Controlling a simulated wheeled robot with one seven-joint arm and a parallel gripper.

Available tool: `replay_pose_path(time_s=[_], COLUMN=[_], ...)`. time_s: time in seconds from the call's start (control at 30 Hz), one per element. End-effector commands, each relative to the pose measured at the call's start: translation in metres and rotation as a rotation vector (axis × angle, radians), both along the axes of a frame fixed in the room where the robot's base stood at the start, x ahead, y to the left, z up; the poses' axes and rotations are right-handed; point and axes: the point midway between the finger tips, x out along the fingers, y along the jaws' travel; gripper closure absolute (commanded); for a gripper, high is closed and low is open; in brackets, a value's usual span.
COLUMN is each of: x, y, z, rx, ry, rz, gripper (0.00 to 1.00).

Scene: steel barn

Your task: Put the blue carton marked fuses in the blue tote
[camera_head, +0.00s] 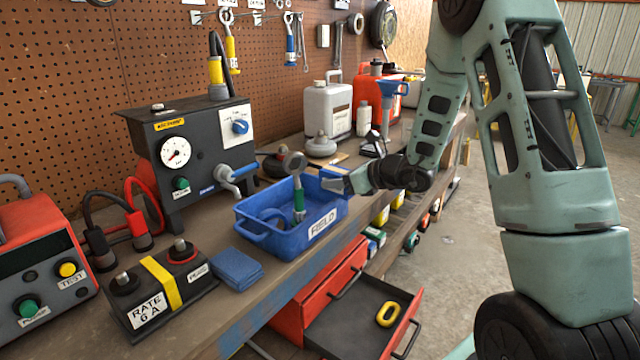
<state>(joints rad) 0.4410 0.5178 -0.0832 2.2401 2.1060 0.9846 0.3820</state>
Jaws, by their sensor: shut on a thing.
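The blue tote (268,239), labelled FIELD, stands on the workbench in the middle of the head view. A green-handled tool (299,199) and a rounded blue item (270,215) are in it. My gripper (347,182) reaches in from the right, at the tote's far right corner. It is shut on a small blue block (335,173), which I take to be the carton; its fuses marking cannot be read. The block overlaps the tote's rim in the picture, and I cannot tell whether they touch.
A folded blue cloth (237,268) and a battery-like block (157,296) lie left of the tote. A dark meter box (205,160) stands behind. Below the bench edge, a red drawer (368,318) is open. Cans and a blue funnel (390,88) stand farther back.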

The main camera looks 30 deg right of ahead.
Motion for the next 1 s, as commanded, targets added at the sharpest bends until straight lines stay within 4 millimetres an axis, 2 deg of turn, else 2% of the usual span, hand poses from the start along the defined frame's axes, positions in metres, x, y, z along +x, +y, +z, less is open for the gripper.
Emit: replay_pose_path(time_s=[0.1, 0.43, 0.5, 0.63, 1.0], x=[0.022, 0.053, 0.051, 0.051, 0.051], y=[0.009, 0.02, 0.019, 0.018, 0.018], z=[0.002, -0.001, -0.017, -0.031, -0.036], rx=[-0.001, 0.0, 0.002, 0.001, -0.001], ry=[0.0, 0.001, 0.006, 0.003, -0.001], rz=[0.004, 0.002, -0.001, 0.0, -0.001], gripper=[0.78, 0.78, 0.78, 0.78, 0.78])
